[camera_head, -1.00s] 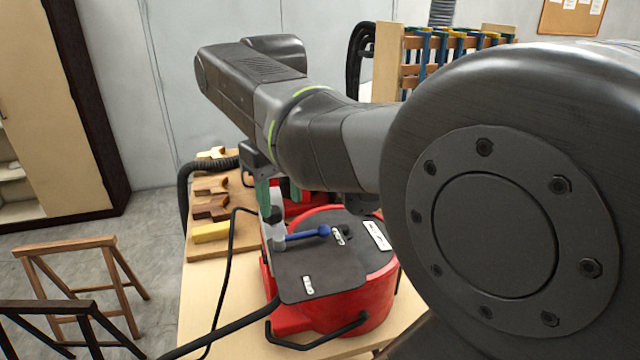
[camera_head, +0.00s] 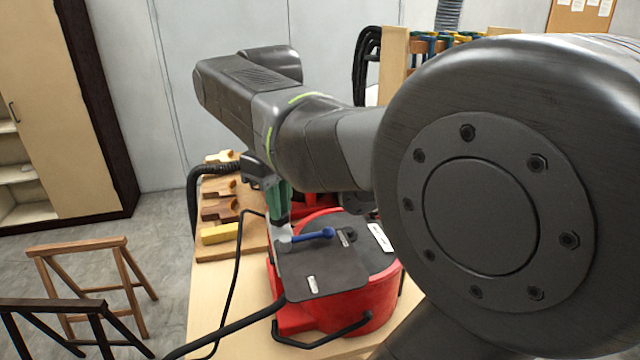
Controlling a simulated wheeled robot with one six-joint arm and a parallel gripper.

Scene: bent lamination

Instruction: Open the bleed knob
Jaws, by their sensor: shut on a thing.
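A red machine (camera_head: 373,307) with a dark grey top plate stands on the wooden table. At the plate's far left corner is a pale grey valve fitting (camera_head: 283,243) with a blue lever (camera_head: 313,236) pointing right. My gripper (camera_head: 281,218), with green fingers, reaches down onto the small dark knob at the top of this fitting and is shut on it. The fingers hide most of the knob, and its turn cannot be read. That this is the bleed knob is likely, but no label is readable.
A wooden trestle (camera_head: 80,250) stands on the floor. My arm hides much of the right.

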